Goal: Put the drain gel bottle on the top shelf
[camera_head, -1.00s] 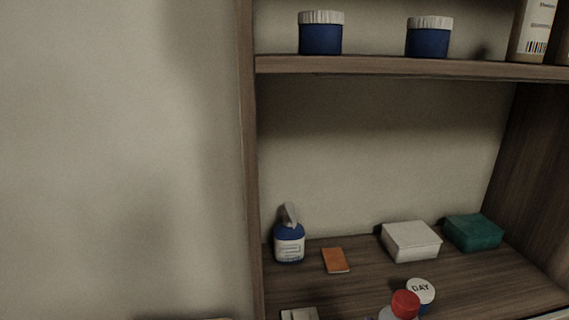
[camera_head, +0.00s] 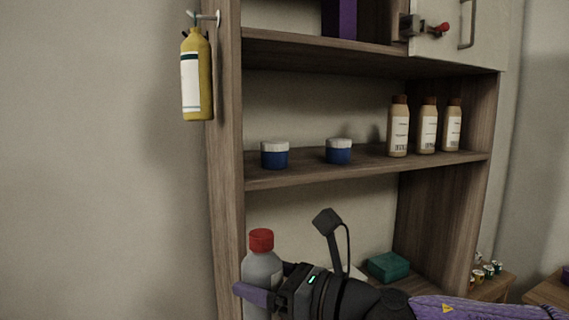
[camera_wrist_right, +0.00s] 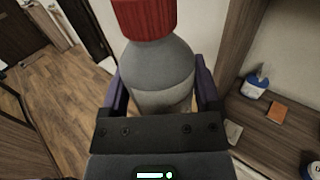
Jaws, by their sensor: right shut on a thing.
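The drain gel bottle, as I take it, is grey with a red cap (camera_head: 262,268). It is upright in front of the left side of the shelf unit, below the middle shelf. My right gripper (camera_head: 248,292) is shut on its body. In the right wrist view the bottle (camera_wrist_right: 160,68) stands between the two purple fingers (camera_wrist_right: 162,100); its label cannot be read. The top shelf (camera_head: 320,54) is the highest board in view. A purple box (camera_head: 340,20) stands on it, and its left part looks bare. My left gripper is not in view.
The middle shelf (camera_head: 300,178) holds two blue jars (camera_head: 275,155) and several tan bottles (camera_head: 398,128). A yellow bottle (camera_head: 196,75) hangs on the unit's left side panel. A cabinet door (camera_head: 450,35) is at the upper right. A green box (camera_head: 388,266) lies on the lower shelf.

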